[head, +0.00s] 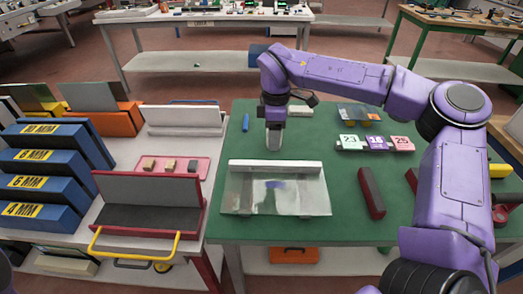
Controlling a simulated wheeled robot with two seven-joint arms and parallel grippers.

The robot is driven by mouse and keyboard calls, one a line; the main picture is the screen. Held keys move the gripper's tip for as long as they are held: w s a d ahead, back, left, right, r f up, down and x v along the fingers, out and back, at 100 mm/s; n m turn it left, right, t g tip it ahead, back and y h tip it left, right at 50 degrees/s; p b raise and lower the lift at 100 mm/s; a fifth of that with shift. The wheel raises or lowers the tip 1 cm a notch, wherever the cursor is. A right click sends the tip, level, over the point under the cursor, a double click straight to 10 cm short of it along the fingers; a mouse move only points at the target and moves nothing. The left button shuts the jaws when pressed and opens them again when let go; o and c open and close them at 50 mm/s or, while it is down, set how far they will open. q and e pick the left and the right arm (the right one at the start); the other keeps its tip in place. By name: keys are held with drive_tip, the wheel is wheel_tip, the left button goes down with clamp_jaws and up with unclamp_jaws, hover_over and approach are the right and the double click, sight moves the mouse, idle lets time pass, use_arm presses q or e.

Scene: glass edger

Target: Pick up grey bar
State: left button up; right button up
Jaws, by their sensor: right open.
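A pale grey bar (300,111) lies on the green table (226,147) toward its back, just right of my right gripper and partly behind my wrist. My right gripper (273,146) points down over the table, open and empty, in front and to the left of that bar. I cannot tell how high its fingertips are above the surface. A dark bar with reddish sides (371,193) lies farther forward on the right. My left gripper is not in view.
A clear glass-like piece with a pale back strip (275,188) lies in front of my right gripper.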

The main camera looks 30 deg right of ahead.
sight(275, 163)
drive_tip(key=shift+w+f, duration=0.25)
drive_tip(key=shift+f, duration=0.2)
drive_tip(key=shift+w+f, duration=0.2)
drive_tip(key=shift+f, duration=0.25)
drive_tip(key=s+f, duration=0.1)
drive_tip(key=s+f+p, duration=0.1)
drive_tip(key=shift+s+d+f, duration=0.25)
drive_tip(key=shift+f, duration=0.05)
drive_tip(key=f+p, duration=0.1)
drive_tip(key=f, duration=0.1)
drive_tip(key=w+f+p, duration=0.1)
drive_tip(key=f, duration=0.2)
drive_tip(key=shift+w, duration=0.2)
drive_tip(key=shift+d+f, duration=0.1)
drive_tip(key=shift+f, duration=0.3)
drive_tip(key=shift+s+r, duration=0.1)
drive_tip(key=shift+s, duration=0.2)
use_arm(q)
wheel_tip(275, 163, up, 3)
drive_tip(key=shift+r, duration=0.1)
use_arm(e)
drive_tip(key=shift+w, duration=0.1)
clamp_jaws()
